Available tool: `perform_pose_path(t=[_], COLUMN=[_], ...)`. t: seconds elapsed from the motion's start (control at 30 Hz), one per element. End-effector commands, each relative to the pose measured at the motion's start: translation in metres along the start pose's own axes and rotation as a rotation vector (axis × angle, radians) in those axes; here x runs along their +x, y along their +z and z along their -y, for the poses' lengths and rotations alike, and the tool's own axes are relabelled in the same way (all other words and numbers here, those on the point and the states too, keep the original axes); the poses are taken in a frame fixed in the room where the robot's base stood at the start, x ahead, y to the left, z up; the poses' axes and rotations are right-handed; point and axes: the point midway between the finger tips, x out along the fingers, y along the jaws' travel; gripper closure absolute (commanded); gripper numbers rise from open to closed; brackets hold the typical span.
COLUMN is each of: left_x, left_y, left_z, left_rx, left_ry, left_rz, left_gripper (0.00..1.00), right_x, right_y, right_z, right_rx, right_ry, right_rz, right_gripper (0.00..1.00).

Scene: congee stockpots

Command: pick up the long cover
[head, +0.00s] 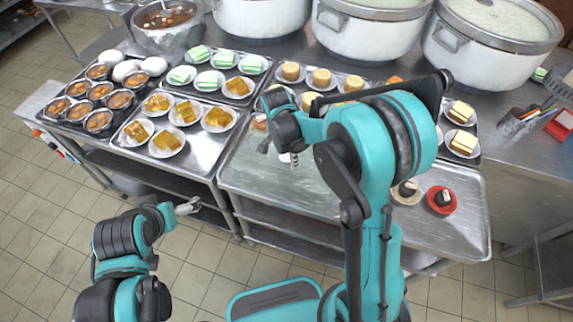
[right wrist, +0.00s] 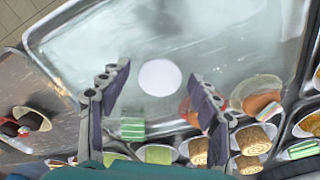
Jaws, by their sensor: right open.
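A long, shiny, round-cornered tray-like piece (right wrist: 215,45) fills much of the right wrist view. It looks glassy or metallic, and I cannot tell whether it is the long cover or a bare tray. In the head view it shows as the long grey surface (head: 258,182) at the table's front edge. My right gripper (head: 281,152) is over its left part, pointing down, open and empty. In the right wrist view a pale round spot (right wrist: 160,78) lies between the spread fingers. My left gripper (head: 188,207) is low at left, away from the table; its jaws are too small to read.
Trays of small dishes stand at the left (head: 100,100) and behind my right arm. Large stockpots (head: 375,32) line the back. Dark-topped desserts on a red plate (head: 441,200) and a pale plate sit at right. My right arm hides the middle.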

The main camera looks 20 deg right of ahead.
Motion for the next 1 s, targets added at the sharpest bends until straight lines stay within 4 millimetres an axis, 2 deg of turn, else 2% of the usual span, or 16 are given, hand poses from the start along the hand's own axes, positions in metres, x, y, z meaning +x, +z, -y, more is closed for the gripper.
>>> perform_pose_path(t=[0.13,0.37,0.77,0.87,1.0], left_x=[-0.001,-0.001,-0.001,-0.003,-0.01], left_y=[-0.001,-0.001,-0.001,-0.003,-0.007], left_z=[0.0,0.0,0.0,0.0,0.0], left_rx=[0.0,0.0,0.0,0.0,0.0], left_ry=[0.0,0.0,0.0,0.0,0.0], left_rz=[0.0,0.0,0.0,0.0,0.0], left_gripper=[0.0,0.0,0.0,0.0,0.0], right_x=[-0.001,-0.001,-0.003,-0.01,-0.029], right_y=[0.0,0.0,0.0,-0.001,-0.003], right_z=[0.0,0.0,0.0,0.0,0.0], right_rx=[0.0,0.0,-0.001,-0.001,-0.001], right_ry=[0.0,0.0,0.0,0.0,0.0], right_rz=[0.0,0.0,0.0,0.0,0.0], right_gripper=[0.37,0.98,1.0,1.0,1.0])
